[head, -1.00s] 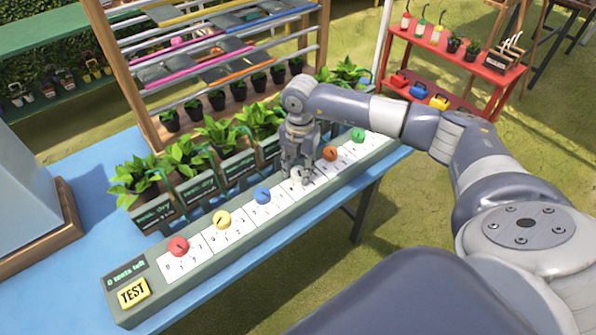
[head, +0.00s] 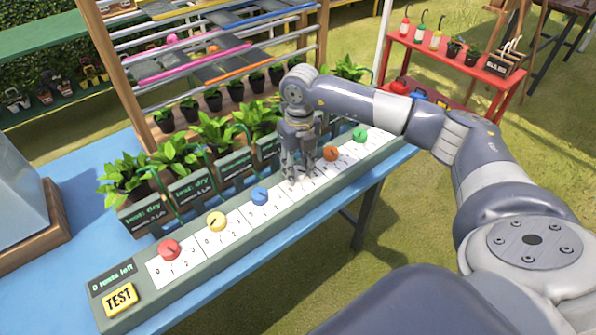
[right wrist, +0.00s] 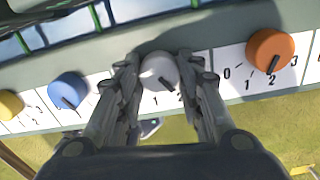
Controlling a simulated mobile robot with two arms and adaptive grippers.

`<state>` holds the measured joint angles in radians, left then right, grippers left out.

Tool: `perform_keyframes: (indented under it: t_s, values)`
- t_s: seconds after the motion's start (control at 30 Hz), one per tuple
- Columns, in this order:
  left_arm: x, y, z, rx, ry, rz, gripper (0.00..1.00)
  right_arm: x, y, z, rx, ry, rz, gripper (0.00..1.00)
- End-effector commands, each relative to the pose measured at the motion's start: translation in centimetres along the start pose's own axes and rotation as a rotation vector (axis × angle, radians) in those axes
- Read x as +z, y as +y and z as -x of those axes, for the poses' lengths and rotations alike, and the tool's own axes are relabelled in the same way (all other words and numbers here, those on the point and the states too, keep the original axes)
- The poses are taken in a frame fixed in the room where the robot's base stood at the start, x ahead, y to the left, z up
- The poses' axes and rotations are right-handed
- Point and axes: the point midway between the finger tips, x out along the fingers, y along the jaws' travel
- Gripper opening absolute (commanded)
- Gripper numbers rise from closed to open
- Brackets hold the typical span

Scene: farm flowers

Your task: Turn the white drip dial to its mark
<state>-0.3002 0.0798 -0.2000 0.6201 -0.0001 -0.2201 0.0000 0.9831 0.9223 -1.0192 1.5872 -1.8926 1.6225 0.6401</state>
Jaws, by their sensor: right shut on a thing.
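The white drip dial (right wrist: 159,72) sits on the grey panel between the blue dial (right wrist: 68,90) and the orange dial (right wrist: 269,50). My right gripper (right wrist: 160,88) is shut on the white dial, with one finger on each side. In the head view my right gripper (head: 300,176) comes down from above and hides most of the white dial. My left gripper is not in view.
The panel also has red (head: 168,250), yellow (head: 216,221) and green (head: 359,135) dials and a yellow TEST button (head: 120,298). Potted plants (head: 125,180) stand close behind. A wooden rack (head: 140,90) rises behind them; a red shelf (head: 440,55) stands at right.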

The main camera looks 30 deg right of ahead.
Motion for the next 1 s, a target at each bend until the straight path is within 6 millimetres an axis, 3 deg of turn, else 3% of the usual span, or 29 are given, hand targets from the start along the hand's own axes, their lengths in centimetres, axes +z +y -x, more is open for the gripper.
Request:
perform_keyframes:
  t_s: [0.5,1.0]
  values:
    - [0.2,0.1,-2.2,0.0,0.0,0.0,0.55,0.1,-0.1,0.0,0.0,0.006,0.411,0.1]
    - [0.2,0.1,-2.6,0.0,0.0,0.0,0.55,0.2,-0.1,0.1,-0.001,0.009,0.542,0.1]
